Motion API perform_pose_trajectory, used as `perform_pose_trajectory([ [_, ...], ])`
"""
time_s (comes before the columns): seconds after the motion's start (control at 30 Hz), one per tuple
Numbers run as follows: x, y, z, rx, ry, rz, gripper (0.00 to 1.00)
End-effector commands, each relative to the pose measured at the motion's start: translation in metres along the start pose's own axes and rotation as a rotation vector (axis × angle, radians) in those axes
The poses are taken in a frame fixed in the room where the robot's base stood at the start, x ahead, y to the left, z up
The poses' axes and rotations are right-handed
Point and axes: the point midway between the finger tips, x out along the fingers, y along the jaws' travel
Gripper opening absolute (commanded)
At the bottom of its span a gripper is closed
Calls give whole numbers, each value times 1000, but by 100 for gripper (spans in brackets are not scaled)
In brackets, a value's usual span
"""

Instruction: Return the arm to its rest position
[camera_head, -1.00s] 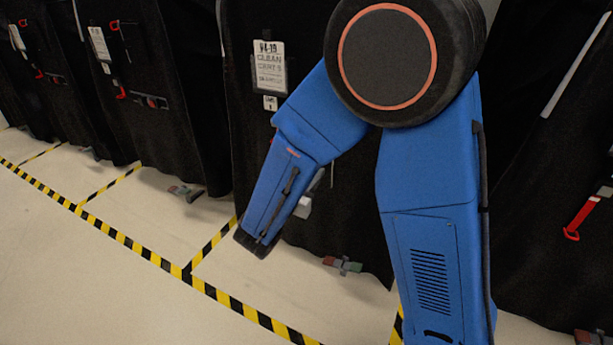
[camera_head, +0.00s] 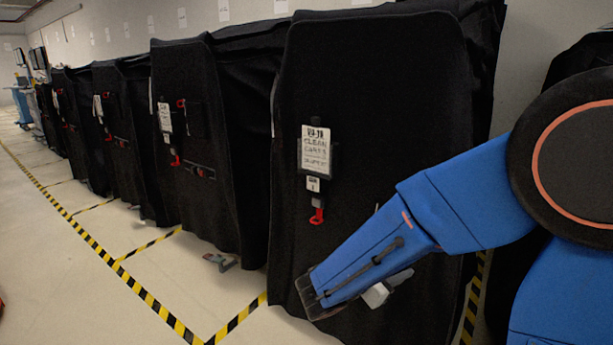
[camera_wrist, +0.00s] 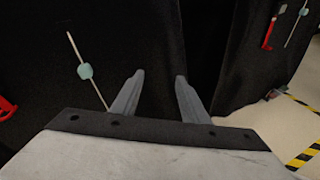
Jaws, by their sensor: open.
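My blue arm reaches in from the right in the head view, bent at a large black joint with an orange ring. Its end hangs in front of the nearest black covered cart (camera_head: 380,90). In the wrist view my gripper (camera_wrist: 153,92) is open, with two grey fingers apart and nothing between them. I cannot tell how far the fingers are from the cloth.
More black covered carts (camera_head: 205,120) stand in a row to the left, with labels and red handles (camera_head: 317,216). A thin rod with a pale green piece (camera_wrist: 85,72) is left of my fingers.

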Motion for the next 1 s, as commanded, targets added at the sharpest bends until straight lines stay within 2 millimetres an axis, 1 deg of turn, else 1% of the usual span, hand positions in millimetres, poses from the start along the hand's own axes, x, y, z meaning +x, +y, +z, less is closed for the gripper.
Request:
perform_pose_trajectory([
  [0.03, 8, -18, 10, 59, 28, -58, 41],
  [0.2, 21, -78, 28, 260, 130, -251, 41],
  [0.33, 21, -119, 36, 424, 206, -389, 41],
  [0.5, 12, -163, 41, 653, 303, -554, 41],
  [0.6, 2, -184, 42, 793, 359, -646, 41],
  [0.73, -14, -206, 42, 980, 429, -756, 41],
  [0.9, -38, -222, 43, 1236, 523, -882, 41],
  [1.0, -53, -226, 45, 1389, 579, -948, 41],
])
